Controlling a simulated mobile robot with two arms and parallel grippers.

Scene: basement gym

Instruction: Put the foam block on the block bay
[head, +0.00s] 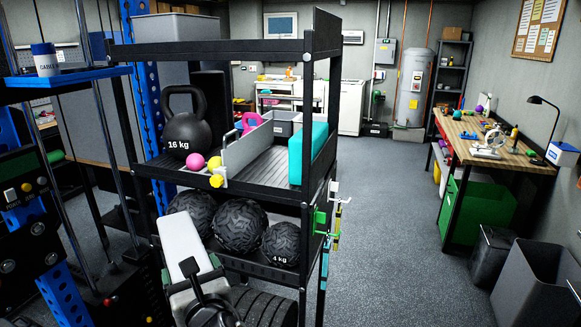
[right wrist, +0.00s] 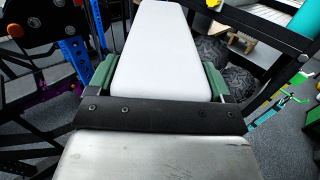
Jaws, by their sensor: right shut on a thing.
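My right gripper (head: 190,270) has green finger pads and is shut on a long white block, which I take to be the foam block (head: 180,236). In the right wrist view the block (right wrist: 160,45) lies between the pads (right wrist: 160,82) and points away from the wrist. It is in front of the rack, level with the lower shelf and below the upper one. A teal block (head: 308,154) stands at the right end of the upper shelf. Beside it is a bare slatted bay (head: 262,168), likely the block bay, right of a grey divider (head: 247,148). My left gripper is not in view.
Left of the divider are a black 16 kg kettlebell (head: 186,128), a pink ball (head: 196,161) and a yellow ball (head: 214,160). Black textured balls (head: 239,225) fill the lower shelf. A rack post (head: 307,120) borders the bay. Open floor (head: 385,225) lies to the right.

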